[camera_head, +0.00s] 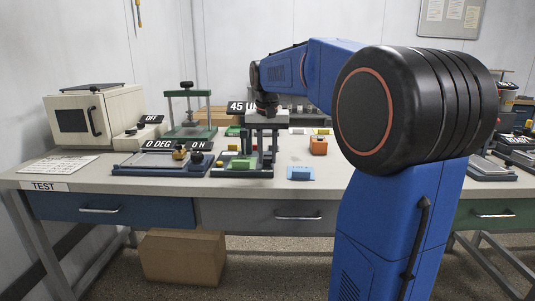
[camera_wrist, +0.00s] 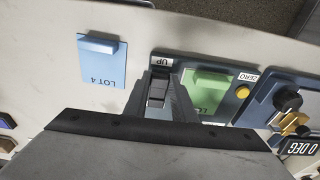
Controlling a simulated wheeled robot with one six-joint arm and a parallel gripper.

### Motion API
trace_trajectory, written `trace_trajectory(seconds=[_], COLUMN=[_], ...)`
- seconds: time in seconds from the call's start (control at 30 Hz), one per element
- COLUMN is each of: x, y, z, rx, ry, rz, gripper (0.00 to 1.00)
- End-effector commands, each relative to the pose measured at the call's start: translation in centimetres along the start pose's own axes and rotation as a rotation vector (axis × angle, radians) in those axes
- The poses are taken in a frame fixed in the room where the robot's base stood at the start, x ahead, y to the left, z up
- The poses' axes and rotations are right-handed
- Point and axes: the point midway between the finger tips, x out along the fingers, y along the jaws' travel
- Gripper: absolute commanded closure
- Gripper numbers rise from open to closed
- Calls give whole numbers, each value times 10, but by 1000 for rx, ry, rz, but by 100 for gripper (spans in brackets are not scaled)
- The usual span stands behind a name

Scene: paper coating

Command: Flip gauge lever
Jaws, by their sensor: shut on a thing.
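In the head view my gripper (camera_head: 262,143) points down over the gauge, whose green block shows in front (camera_head: 241,164). The lever is hard to make out there.
A blue LOT 4 card (camera_wrist: 103,63) lies beside the gauge; it also shows in the head view (camera_head: 301,173). A green press (camera_head: 190,115) and an orange block (camera_head: 318,147) stand farther back.

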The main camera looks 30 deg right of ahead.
Motion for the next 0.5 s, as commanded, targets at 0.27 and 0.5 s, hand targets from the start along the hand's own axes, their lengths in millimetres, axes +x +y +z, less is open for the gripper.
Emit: trace_trajectory(seconds=[0.27, 0.5], x=[5, 6], y=[0, 0], z=[8, 8], rx=[-1, 0], ry=[164, 212], rz=[0, -1], gripper=[99, 99])
